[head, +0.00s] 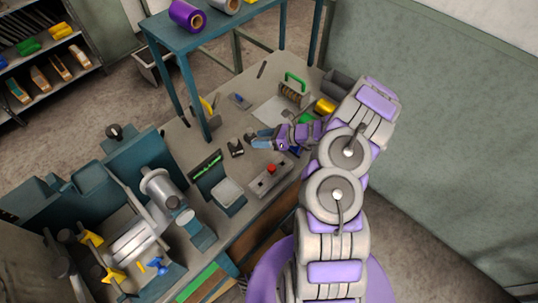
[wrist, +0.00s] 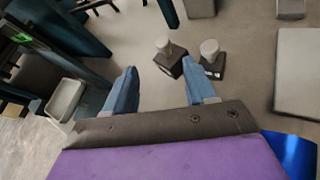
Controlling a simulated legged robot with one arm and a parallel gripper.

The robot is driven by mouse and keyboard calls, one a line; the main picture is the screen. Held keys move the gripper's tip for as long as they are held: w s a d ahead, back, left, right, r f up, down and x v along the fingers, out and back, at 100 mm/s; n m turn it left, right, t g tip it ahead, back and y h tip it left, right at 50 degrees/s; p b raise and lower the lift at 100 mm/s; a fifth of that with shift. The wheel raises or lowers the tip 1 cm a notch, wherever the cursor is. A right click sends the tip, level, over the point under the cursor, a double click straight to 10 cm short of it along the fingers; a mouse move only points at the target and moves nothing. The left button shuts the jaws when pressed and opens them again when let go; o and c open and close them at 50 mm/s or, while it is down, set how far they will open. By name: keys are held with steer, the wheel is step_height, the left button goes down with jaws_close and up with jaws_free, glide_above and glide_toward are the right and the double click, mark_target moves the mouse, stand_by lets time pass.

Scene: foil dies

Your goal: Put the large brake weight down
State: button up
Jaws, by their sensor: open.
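Two brake weights stand upright on the bench, each a dark block with a pale round knob. In the wrist view one weight (wrist: 170,62) is just beyond and between my fingertips, and the other weight (wrist: 212,69) is just right of it, close to the right fingertip.
The workbench (head: 222,133) has a red-buttoned box (head: 270,170), a grey tray (head: 228,191) and a rack with a green handle (head: 293,90). A teal raised shelf (head: 220,32) stands at the back left. The teal machine (head: 150,205) fills the left.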

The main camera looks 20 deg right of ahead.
steer(key=s+a+r+n+g+y, duration=0.2)
steer(key=s+a+r+n+g, duration=0.15)
steer(key=a+r+n, duration=0.65)
steer(key=s+a+r+n+g+h, duration=0.25)
steer(key=s+a+r+n, duration=0.25)
steer(key=s+r, duration=0.25)
steer(key=s+a+r+n+g+h, duration=0.1)
steer(key=s+a+r+n+g, duration=0.3)
steer(key=s+r, duration=0.35)
steer(key=s+d+r+n+h, duration=0.2)
steer(key=s+d+n+h, duration=0.2)
steer(key=s, duration=0.6)
steer(key=s+d+r+n+h, duration=0.2)
steer(key=s+d+n+h, duration=0.3)
steer(key=s, duration=0.5)
steer(key=shift+d+h, duration=0.35)
steer(key=shift+d, duration=0.2)
